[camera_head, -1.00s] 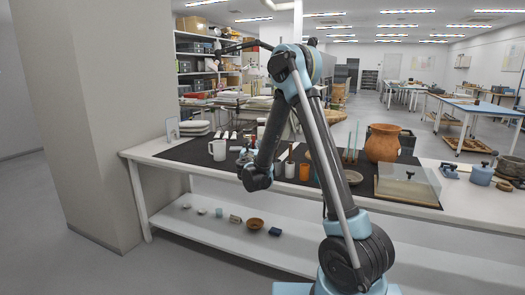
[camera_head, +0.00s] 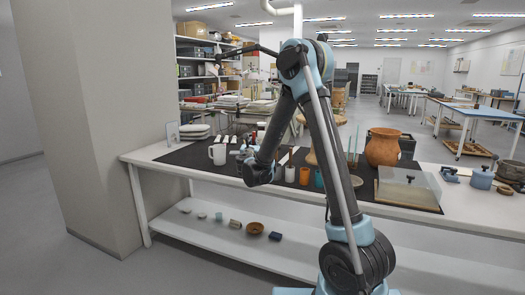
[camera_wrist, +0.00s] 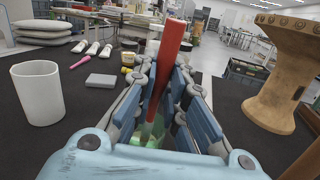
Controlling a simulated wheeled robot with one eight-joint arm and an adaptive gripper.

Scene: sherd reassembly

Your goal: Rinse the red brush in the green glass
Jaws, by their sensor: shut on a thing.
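The red brush (camera_wrist: 172,45) stands nearly upright between the fingers of my gripper (camera_wrist: 170,82) in the wrist view, slightly tilted. The gripper is shut on it. The green glass (camera_wrist: 150,138) shows below, partly hidden by the fingers and the gripper body. The brush's lower part runs down towards the glass; I cannot tell whether its tip is inside. In the head view my gripper (camera_head: 246,152) is over the dark mat, just right of the white mug, and the brush and glass are not clearly seen there.
The white mug (camera_wrist: 38,92) stands left in the wrist view, with a grey block (camera_wrist: 101,80) and a pink tool (camera_wrist: 84,61) behind it. A wooden spool-shaped object (camera_wrist: 283,75) stands close on the right.

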